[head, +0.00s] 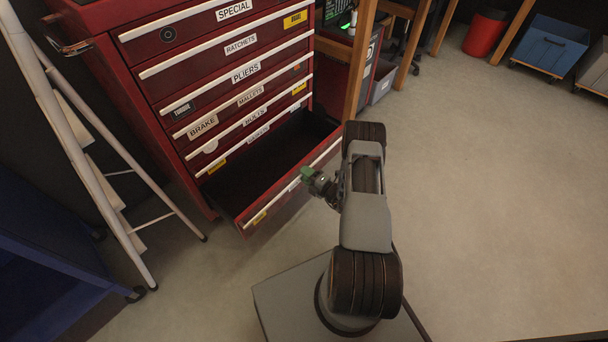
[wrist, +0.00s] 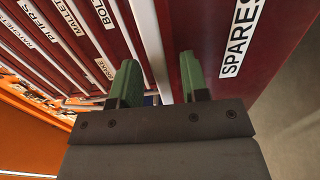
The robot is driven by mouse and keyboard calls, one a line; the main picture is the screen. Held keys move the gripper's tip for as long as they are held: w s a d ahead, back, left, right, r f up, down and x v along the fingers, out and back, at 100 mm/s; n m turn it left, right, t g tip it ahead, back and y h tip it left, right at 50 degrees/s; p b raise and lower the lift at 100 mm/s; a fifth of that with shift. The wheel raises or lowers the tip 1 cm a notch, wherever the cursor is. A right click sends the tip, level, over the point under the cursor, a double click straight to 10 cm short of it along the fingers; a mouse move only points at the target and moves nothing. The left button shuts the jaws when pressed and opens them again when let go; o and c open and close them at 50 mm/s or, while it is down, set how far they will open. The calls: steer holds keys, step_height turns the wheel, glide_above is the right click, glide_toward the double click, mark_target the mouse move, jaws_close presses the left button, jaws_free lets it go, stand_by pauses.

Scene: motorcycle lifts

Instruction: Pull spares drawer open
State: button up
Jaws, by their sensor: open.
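The spares drawer (head: 285,196) is the bottom drawer of the red tool cabinet, and it stands pulled out with its dark, empty-looking inside showing. Its front with the SPARES label (wrist: 240,35) fills the right of the wrist view. A pale handle strip (wrist: 150,45) runs along the drawer's top edge. My gripper (head: 306,174) is at the right part of this front in the head view. In the wrist view my gripper's green fingers (wrist: 158,82) are apart, with the handle strip between them. I cannot tell whether either finger touches it.
The red cabinet (head: 110,70) has several shut drawers above. A white stepladder (head: 75,120) stands at its left, near a blue frame (head: 50,255). A wooden bench leg (head: 360,65) is behind at the right. Open floor (head: 490,190) lies to the right.

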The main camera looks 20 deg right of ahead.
steer(key=shift+x, duration=0.85)
steer(key=shift+c, duration=0.3)
jaws_close()
steer(key=shift+s, duration=0.1)
